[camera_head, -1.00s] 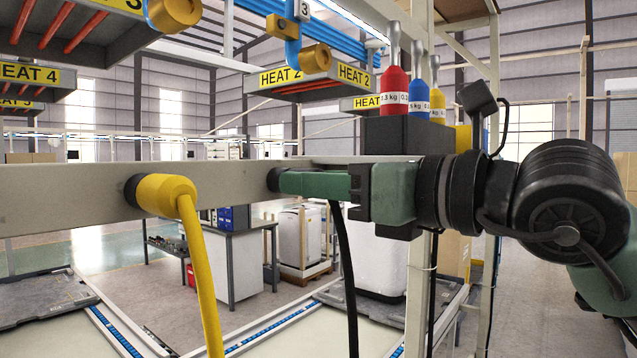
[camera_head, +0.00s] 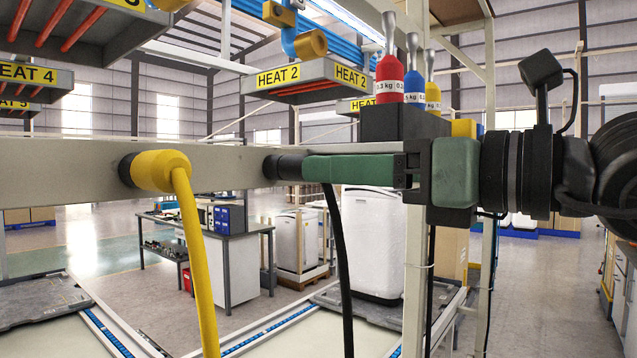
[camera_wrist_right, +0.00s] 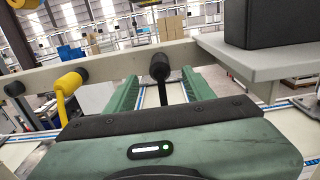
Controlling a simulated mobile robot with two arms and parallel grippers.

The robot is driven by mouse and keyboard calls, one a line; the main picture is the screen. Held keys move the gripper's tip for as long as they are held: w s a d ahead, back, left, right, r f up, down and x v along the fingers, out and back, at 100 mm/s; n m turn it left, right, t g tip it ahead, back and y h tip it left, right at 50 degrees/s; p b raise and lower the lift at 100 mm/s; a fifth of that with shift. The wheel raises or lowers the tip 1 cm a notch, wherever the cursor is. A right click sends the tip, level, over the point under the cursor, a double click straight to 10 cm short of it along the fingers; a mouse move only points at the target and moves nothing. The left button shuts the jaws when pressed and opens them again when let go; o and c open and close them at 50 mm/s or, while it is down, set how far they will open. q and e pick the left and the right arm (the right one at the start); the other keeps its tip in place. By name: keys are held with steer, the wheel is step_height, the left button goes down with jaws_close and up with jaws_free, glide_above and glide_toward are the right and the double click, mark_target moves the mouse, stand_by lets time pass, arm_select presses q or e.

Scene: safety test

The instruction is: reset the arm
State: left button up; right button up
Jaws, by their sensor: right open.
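My right gripper (camera_head: 312,170) comes in from the right, in front of the pale beam (camera_head: 60,195). Its green fingers point left at the black plug (camera_head: 283,167) on that beam. In the right wrist view the fingers (camera_wrist_right: 160,80) are spread apart, with the black plug (camera_wrist_right: 160,64) and its cable seen in the gap. I see no finger closed on the plug or cable. My left gripper is not in view.
A yellow plug (camera_head: 160,170) with a hanging yellow cable is on the beam at left. Red (camera_head: 389,80), blue (camera_head: 413,85) and yellow (camera_head: 433,97) weights stand on a black box (camera_head: 400,125) above my gripper. HEAT 2 panels (camera_head: 315,80) hang overhead.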

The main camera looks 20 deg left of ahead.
steer(key=shift+v, duration=1.2)
